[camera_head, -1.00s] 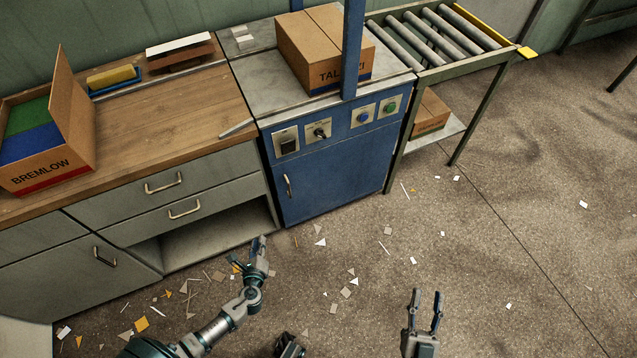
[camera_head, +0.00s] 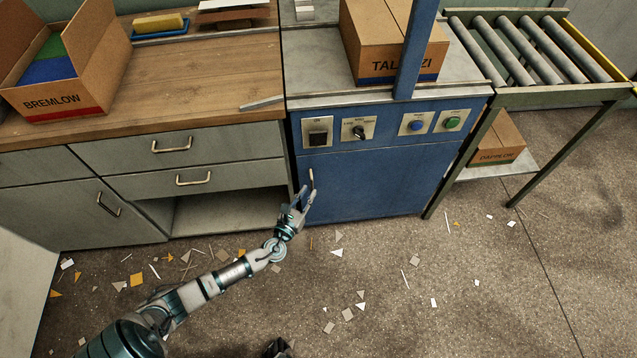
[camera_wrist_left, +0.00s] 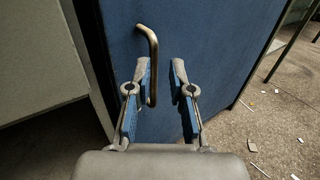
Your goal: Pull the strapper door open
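The strapper door (camera_head: 365,185) is the blue panel on the front of the strapping machine, and it looks shut. Its brass-coloured upright handle (camera_head: 311,180) is at the door's left side. My left gripper (camera_head: 303,192) is at the handle's lower end. In the left wrist view the open left gripper (camera_wrist_left: 163,72) points at the blue door (camera_wrist_left: 215,45). The handle (camera_wrist_left: 153,50) stands close to the left finger, its lower part between the two fingers. I cannot tell whether it touches a finger.
The machine top carries a TALOZZI-like carton (camera_head: 388,40) behind a blue post (camera_head: 415,50). A wooden counter (camera_head: 200,75) with drawers stands left, a roller conveyor (camera_head: 530,60) right. Paper scraps litter the floor (camera_head: 400,300), which is otherwise open before the door.

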